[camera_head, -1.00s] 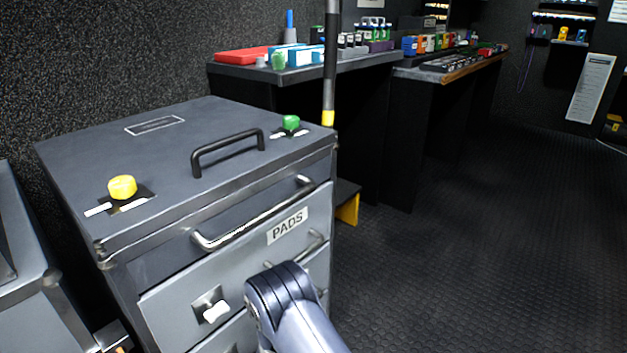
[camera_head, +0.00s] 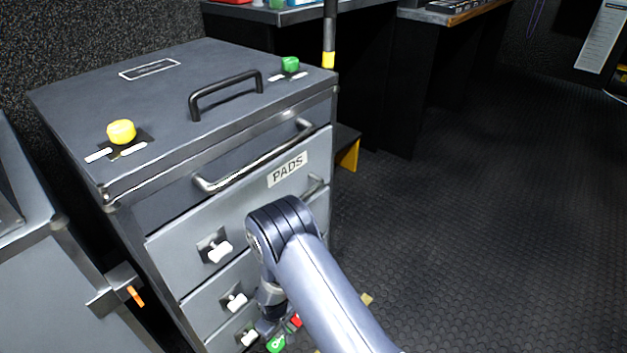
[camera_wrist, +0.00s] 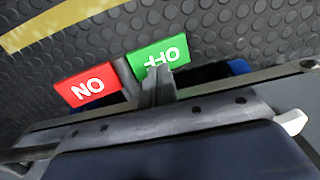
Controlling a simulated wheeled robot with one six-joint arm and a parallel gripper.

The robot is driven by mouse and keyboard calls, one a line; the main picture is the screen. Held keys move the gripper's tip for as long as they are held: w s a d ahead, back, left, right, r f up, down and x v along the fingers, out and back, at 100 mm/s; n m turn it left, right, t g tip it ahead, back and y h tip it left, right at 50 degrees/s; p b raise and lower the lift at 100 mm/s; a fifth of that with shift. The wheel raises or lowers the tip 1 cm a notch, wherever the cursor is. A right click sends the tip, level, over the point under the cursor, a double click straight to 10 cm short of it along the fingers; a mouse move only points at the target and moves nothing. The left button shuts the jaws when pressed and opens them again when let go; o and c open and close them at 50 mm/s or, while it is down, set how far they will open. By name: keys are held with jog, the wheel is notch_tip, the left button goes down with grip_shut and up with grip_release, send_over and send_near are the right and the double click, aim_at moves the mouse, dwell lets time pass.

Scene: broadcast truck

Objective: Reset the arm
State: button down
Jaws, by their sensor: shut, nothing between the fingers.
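My arm (camera_head: 318,285) reaches up from the lower middle of the head view, bends at a joint in front of the grey drawer cabinet, and drops low beside its drawers. My gripper (camera_wrist: 157,80) shows in the wrist view with its fingers together and empty. Small red (camera_head: 296,321) and green (camera_head: 276,343) patches also show low in the head view. Whether the fingers touch the plates I cannot tell.
The drawer cabinet (camera_head: 180,80) has a PADS label, bar handles, a yellow knob (camera_head: 121,131) and a green knob (camera_head: 290,64) on top. A grey case (camera_head: 40,290) stands at the left. Dark studded floor (camera_head: 450,220) is open at the right.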

notch_tip(320, 180, down, 2)
jog(key=shift+f+b, duration=0.25)
jog(key=shift+b, duration=0.15)
notch_tip(320, 180, up, 8)
jog(key=p, duration=0.6)
jog(key=shift+f+p, duration=0.2)
jog(key=shift+p, duration=0.1)
